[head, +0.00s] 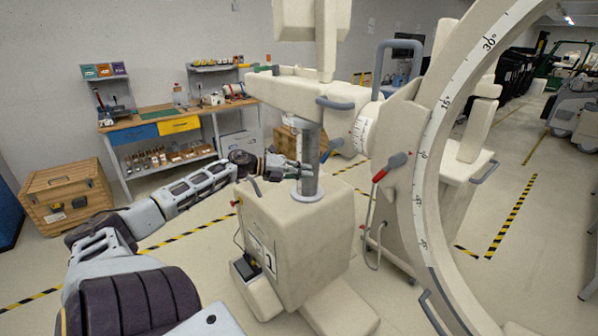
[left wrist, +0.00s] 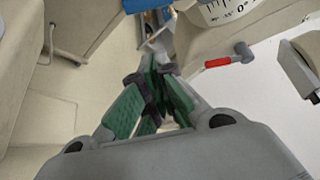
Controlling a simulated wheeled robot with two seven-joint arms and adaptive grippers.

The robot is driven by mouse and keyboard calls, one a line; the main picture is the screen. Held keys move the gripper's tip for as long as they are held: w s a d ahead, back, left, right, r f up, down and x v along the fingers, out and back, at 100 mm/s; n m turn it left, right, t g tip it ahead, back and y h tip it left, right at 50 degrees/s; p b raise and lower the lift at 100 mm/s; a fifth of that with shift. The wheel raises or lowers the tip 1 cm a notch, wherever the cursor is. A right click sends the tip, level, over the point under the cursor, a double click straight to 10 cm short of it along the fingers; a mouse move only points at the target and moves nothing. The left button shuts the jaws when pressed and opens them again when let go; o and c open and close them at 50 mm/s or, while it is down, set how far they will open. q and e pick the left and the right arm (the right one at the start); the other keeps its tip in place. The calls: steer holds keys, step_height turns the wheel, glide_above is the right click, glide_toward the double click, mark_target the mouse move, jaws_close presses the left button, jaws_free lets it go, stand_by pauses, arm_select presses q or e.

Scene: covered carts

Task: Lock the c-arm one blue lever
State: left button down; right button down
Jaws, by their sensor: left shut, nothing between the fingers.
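The c-arm machine (head: 290,240) is a cream unit with a grey vertical column (head: 309,150) and a large curved arm (head: 425,170). My left gripper (head: 308,168) reaches in from the left, low beside the column, and is shut and empty. In the left wrist view its green-padded fingers (left wrist: 152,70) are together. A bright blue part (left wrist: 146,4) shows beyond them at the top edge. I cannot tell whether the fingers touch anything. My right gripper is not in view.
A red-handled lever (head: 388,167) stands to the right of the blue-grey one; it also shows in the left wrist view (left wrist: 230,61). A workbench (head: 190,110) and a wooden crate (head: 65,195) stand behind at left. The floor in front of them is clear.

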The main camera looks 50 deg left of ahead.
arm_select(q)
steer(key=shift+v, duration=1)
steer(key=shift+r, duration=0.1)
